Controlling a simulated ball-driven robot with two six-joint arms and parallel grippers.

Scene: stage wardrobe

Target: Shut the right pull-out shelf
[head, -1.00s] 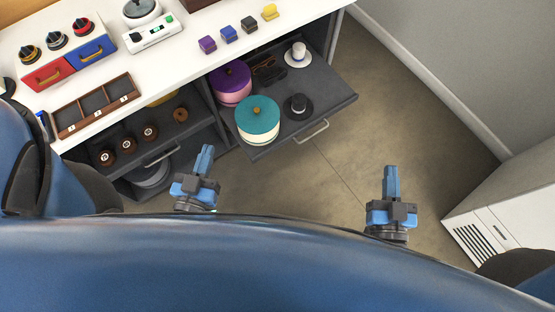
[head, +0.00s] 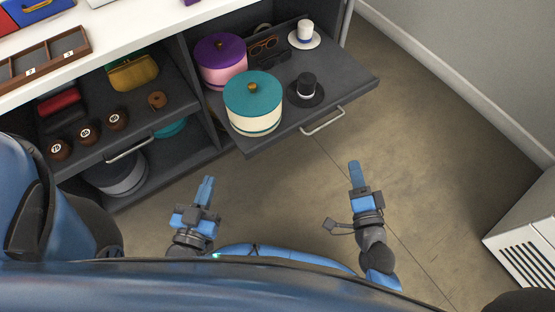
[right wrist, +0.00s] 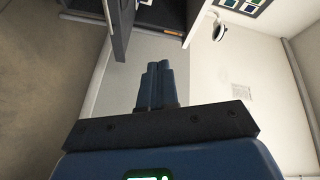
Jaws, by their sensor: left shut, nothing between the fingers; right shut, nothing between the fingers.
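The right pull-out shelf (head: 280,135) is pulled out of the dark cabinet, with a silver handle (head: 323,122) on its front edge. On it stand a teal-lidded cream hat box (head: 253,108), a purple-lidded pink box (head: 220,62), a black top hat (head: 306,90), a white top hat (head: 304,34) and glasses (head: 264,47). My right gripper (head: 355,163) is shut and empty, apart from the handle and nearer to me. It also shows shut in the right wrist view (right wrist: 157,68). My left gripper (head: 208,182) is shut and empty, in front of the cabinet.
A left shelf (head: 150,126) holds dark balls, a yellow purse (head: 134,73) and a red roll. The white counter (head: 130,28) carries a divided tray (head: 45,66). A white vented unit (head: 525,240) stands at right. Floor before the right shelf is clear.

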